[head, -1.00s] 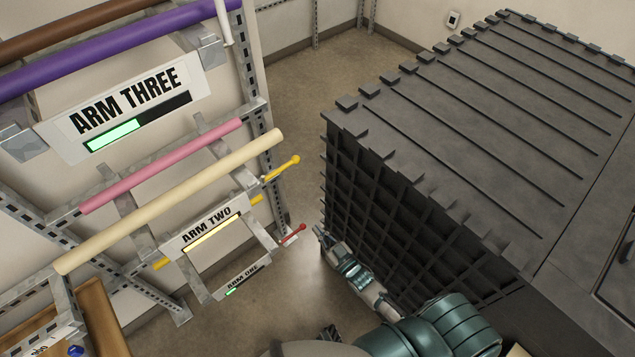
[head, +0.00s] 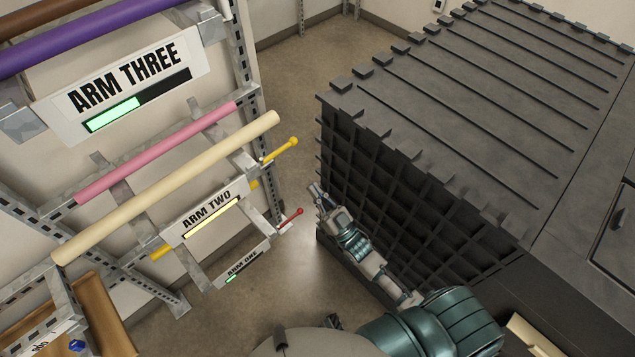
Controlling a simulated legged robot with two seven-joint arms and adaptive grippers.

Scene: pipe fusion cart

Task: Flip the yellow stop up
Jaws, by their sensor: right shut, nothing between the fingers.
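The yellow stop (head: 280,150) is a thin rod with a ball end at the right end of the ARM TWO rack level. It points outward, up and to the right in the head view. My right gripper (head: 316,191) is shut and empty. It appears to the right of the yellow stop and a little below it in the picture, with a visible gap between them. A similar red stop (head: 291,217) sticks out lower, by the ARM ONE level. My left gripper is not in view.
The ARM TWO level carries a cream pipe (head: 170,185) and a pink pipe (head: 155,152). A purple pipe (head: 90,45) lies above on ARM THREE. A large dark grid-sided cabinet (head: 420,185) stands close to the right of my right arm. Open floor shows between rack and cabinet.

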